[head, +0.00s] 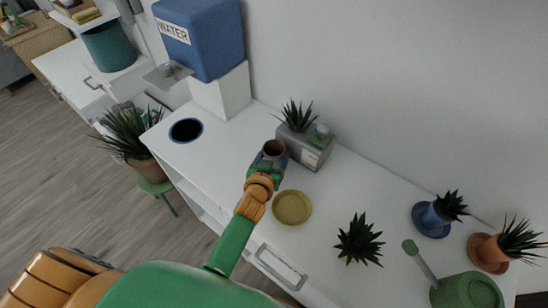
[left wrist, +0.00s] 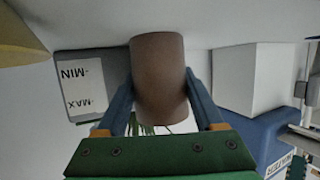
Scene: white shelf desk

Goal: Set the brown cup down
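The brown cup (head: 274,147) is at the far end of my left arm, over the white desk (head: 335,200), just left of the grey planter box. My left gripper (head: 268,160) is around it. In the left wrist view, which is upside down, the brown cup (left wrist: 158,75) stands between the two blue fingers of my left gripper (left wrist: 160,90), and they appear to press its sides. The cup's base is close to the desk surface; I cannot tell whether it touches. My right gripper is not in view.
A grey planter box (head: 305,148) stands right of the cup. A yellow round dish (head: 292,207) lies nearer me. A blue water dispenser (head: 205,35) on a white block (head: 222,92) and a dark round hole (head: 186,130) are to the left. Potted plants and a green watering can (head: 467,291) are at right.

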